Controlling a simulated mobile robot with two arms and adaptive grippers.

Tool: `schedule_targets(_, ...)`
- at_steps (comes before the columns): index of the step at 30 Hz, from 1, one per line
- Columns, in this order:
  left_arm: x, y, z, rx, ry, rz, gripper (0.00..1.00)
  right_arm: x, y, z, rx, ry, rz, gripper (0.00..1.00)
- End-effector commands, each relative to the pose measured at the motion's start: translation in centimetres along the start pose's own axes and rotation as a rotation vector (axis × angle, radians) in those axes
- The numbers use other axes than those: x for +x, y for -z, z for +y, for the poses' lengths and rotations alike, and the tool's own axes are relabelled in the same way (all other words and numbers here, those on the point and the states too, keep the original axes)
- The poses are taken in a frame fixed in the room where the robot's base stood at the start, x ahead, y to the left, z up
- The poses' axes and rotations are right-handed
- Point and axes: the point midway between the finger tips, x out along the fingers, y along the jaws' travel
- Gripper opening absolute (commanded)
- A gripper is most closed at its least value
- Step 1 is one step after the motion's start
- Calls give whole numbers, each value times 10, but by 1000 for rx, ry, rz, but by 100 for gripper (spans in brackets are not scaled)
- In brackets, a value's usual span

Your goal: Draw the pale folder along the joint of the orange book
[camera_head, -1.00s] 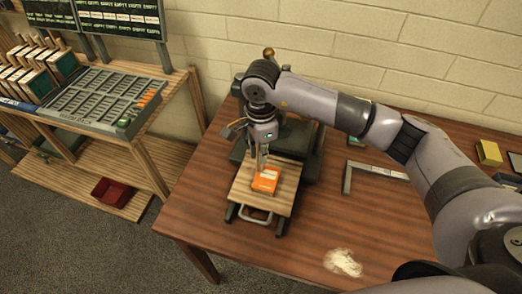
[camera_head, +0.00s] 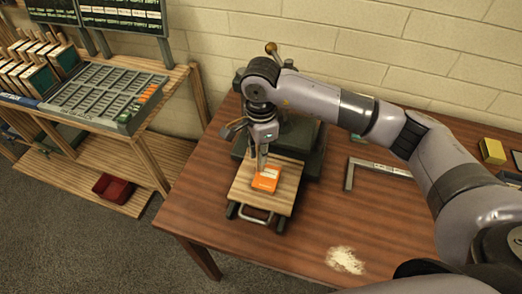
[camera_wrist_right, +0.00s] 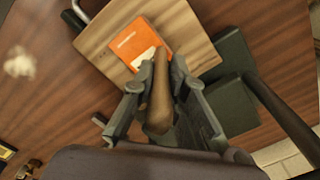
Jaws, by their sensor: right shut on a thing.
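The orange book (camera_head: 265,184) lies flat on a wooden board (camera_head: 243,195), and it also shows in the right wrist view (camera_wrist_right: 128,45) with a pale label on its cover. My right gripper (camera_head: 261,158) points down over the book's back edge. In the right wrist view, my right gripper (camera_wrist_right: 160,88) is shut on the folder (camera_wrist_right: 160,100), a long tan piece lengthwise between the fingers. The folder's tip is at the book's edge near the label; I cannot tell whether it touches. My left gripper is not in view.
The board sits on a dark press (camera_head: 303,150) with a metal front handle (camera_head: 256,216). A metal square (camera_head: 350,175), white powder (camera_head: 345,261) and a yellow block (camera_head: 492,151) are on the table (camera_head: 200,225). A type tray (camera_head: 95,97) stands at left.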

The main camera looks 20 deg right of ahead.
Motion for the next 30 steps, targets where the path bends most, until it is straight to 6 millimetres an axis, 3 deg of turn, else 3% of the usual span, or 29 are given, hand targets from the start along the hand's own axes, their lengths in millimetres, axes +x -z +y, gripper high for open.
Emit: schedule_targets(30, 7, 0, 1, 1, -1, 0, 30, 1, -5, 7, 0, -1, 0, 0)
